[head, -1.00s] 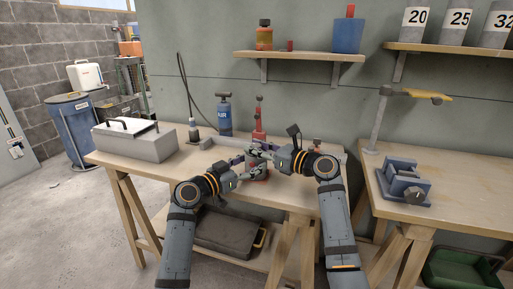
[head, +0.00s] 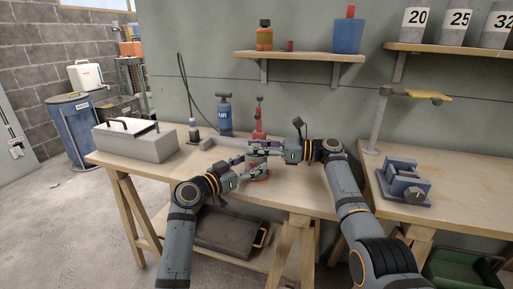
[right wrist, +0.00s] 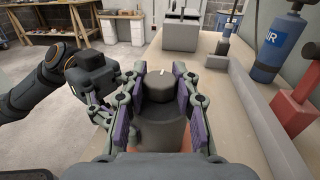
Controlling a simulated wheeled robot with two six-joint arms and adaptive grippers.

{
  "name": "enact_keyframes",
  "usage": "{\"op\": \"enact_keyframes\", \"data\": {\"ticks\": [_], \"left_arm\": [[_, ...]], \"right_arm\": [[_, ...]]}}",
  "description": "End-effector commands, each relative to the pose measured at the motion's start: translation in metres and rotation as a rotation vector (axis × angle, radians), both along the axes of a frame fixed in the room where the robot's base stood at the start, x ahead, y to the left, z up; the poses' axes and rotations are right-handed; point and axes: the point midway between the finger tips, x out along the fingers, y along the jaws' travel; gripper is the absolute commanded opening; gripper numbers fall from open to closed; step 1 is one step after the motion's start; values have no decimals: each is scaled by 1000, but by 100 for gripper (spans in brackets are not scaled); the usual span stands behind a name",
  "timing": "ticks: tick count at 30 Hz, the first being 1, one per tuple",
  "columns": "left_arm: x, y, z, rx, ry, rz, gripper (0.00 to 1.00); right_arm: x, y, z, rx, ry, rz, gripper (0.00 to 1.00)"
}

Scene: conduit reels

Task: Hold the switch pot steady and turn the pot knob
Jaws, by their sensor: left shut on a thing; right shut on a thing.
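The switch pot (head: 262,178) stands on the bench, a grey drum with a reddish base, mostly covered by my grippers in the head view. Its dark round knob (right wrist: 161,89) with a white pointer mark tops the grey body (right wrist: 160,132) in the right wrist view. My right gripper (right wrist: 161,74) is shut on the knob, with purple pads on both sides; it also shows in the head view (head: 254,155). My left gripper (head: 246,178) is lower, at the pot's left side, shut on the pot body. Its fingertips are partly hidden.
A grey case (head: 135,142) sits at the bench's left end. A blue AIR bottle (head: 225,116) and a red tool (head: 259,122) stand behind the pot. A blue vise (head: 403,181) is on the right bench. The bench's front right is clear.

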Motion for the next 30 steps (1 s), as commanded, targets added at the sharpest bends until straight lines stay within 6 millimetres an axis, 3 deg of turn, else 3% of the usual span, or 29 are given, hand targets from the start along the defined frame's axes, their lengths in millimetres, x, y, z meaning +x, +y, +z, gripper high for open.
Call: {"op": "enact_keyframes", "data": {"ticks": [20,21,26,30], "left_arm": [[-1,-1,2,-5,-1,-5,25],[-1,-1,2,-5,-1,-5,25],[-1,-1,2,-4,-1,-4,25],[-1,-1,1,-3,-1,-3,25]], "right_arm": [[1,-3,-2,3,4,41,0],[1,-3,-2,3,4,41,34],[0,-2,-1,3,3,44,54],[0,-2,0,3,2,45,54]]}}
